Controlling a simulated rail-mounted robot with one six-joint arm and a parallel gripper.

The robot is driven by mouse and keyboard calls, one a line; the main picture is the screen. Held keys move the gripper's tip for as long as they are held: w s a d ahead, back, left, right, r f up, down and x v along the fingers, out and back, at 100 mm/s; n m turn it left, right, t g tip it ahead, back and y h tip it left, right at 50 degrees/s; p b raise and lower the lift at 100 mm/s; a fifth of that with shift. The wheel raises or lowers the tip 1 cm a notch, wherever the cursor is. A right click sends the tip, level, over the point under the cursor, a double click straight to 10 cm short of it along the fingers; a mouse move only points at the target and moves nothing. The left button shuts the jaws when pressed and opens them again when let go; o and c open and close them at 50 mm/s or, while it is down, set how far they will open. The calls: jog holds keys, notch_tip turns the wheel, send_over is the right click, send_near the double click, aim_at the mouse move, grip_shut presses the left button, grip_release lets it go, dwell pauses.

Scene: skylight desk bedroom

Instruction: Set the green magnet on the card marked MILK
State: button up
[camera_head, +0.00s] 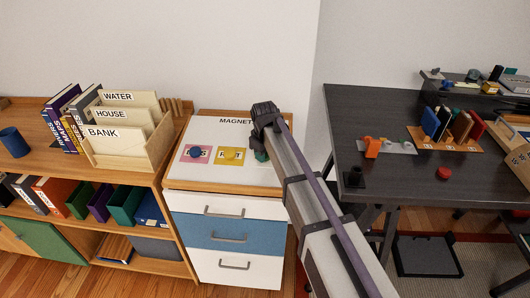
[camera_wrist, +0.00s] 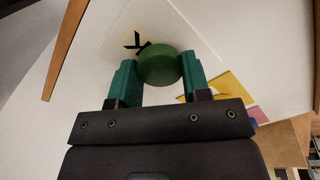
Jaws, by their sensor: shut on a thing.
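My gripper (camera_wrist: 158,72) is shut on the round green magnet (camera_wrist: 158,66), which sits between its two teal fingers. In the wrist view a pale card with a black letter that looks like a K (camera_wrist: 130,41) shows just beyond the magnet. The rest of its word is hidden, and I cannot tell whether the magnet touches it. In the head view a teal fingertip (camera_head: 261,156) shows at the right of the white board (camera_head: 215,179), beside the yellow card. My arm hides the magnet and that pale card there.
A pink card (camera_head: 188,158) with a blue magnet (camera_head: 196,151) and a yellow card (camera_head: 222,160) with a yellow magnet (camera_head: 231,154) lie left of my gripper. A wooden file box (camera_head: 158,146) stands further left. A dark desk (camera_head: 400,185) is at right.

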jog(key=shift+f, duration=0.2)
jog(key=o, duration=1)
jog(key=shift+r, duration=0.1)
notch_tip(320, 180, up, 11)
jog(key=s+p, duration=0.1)
jog(key=p, duration=0.9)
jog(key=shift+s+p, duration=0.3)
jog(key=shift+p, duration=0.05)
jog(key=shift+f, duration=0.25)
